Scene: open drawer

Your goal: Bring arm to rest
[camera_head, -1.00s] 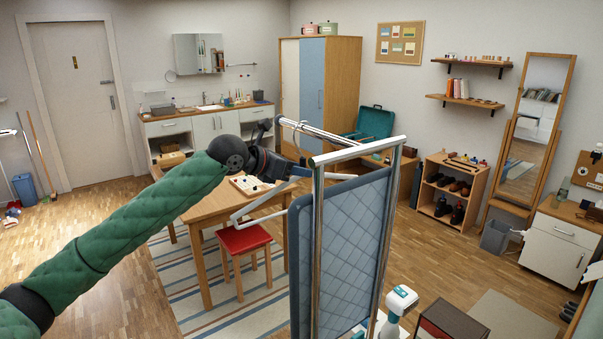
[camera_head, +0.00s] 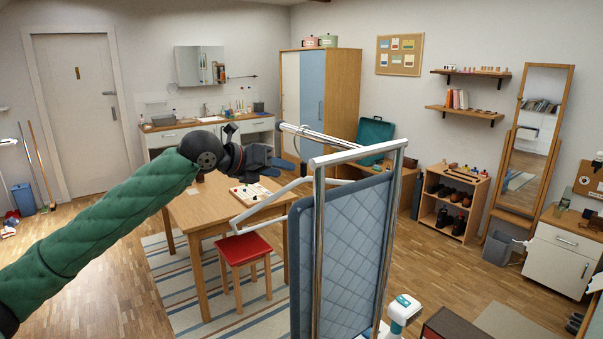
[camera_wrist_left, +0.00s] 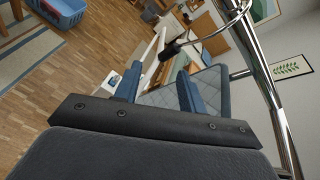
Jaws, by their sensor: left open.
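My left arm comes in from the left in a green padded sleeve. Its gripper (camera_head: 284,165) is in the air beside the chrome rail frame (camera_head: 345,153), left of its top bar. In the left wrist view the two blue fingers (camera_wrist_left: 158,90) stand apart with nothing held between them. The quilted blue-grey panel (camera_head: 350,245) hangs in the chrome frame, and it also shows behind the fingers in the left wrist view (camera_wrist_left: 215,88). My right gripper does not show.
A wooden table (camera_head: 200,212) with a game board (camera_head: 250,193) stands behind the arm, with a red stool (camera_head: 243,249) in front. A shoe rack (camera_head: 450,205) and a mirror (camera_head: 535,145) stand at the right. Open floor lies between the frame and the rack.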

